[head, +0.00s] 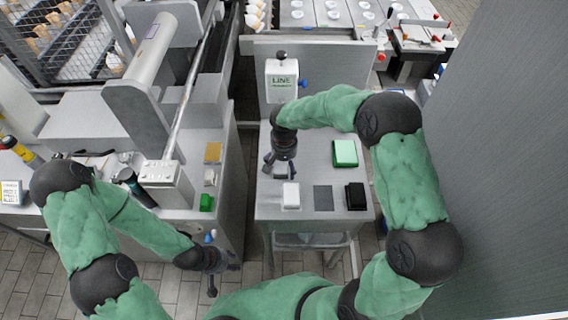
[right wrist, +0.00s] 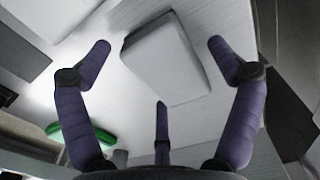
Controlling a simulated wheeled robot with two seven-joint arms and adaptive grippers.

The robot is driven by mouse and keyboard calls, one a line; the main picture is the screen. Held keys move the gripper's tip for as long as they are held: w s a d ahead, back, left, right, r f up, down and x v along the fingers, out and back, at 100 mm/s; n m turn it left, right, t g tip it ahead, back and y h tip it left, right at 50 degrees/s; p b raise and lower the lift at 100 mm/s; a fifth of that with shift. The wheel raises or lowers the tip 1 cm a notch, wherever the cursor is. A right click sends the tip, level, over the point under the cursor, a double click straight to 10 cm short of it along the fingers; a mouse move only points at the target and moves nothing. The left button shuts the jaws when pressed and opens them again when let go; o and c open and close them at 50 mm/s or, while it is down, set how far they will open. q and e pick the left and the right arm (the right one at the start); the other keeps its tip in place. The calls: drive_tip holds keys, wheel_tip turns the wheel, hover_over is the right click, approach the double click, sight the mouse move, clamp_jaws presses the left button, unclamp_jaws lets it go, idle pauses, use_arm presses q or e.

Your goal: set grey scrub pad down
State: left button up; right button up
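The grey scrub pad (right wrist: 165,58) is a light grey block with rounded edges in the right wrist view. It appears to lie on a pale flat surface. My right gripper (right wrist: 160,75) is open, its dark purple fingers spread around the pad with gaps between them and its sides. In the head view my right gripper (head: 280,169) points down over the left part of the small grey table (head: 310,135) and hides most of what is under it. My left gripper (head: 213,274) hangs low at the left, away from the table; its finger opening is unclear.
A white block (head: 290,196), a dark grey flat patch (head: 323,198) and a black block (head: 355,196) line the table's front. A green-topped block (head: 344,153) is at the right. A white LINE dispenser (head: 281,80) stands behind. A grey machine bench (head: 215,130) is on the left.

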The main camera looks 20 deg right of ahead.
sight(284, 164)
drive_tip(key=shift+r, duration=0.45)
wheel_tip(284, 164, up, 11)
drive_tip(key=p, duration=0.3)
drive_tip(key=shift+r, duration=0.2)
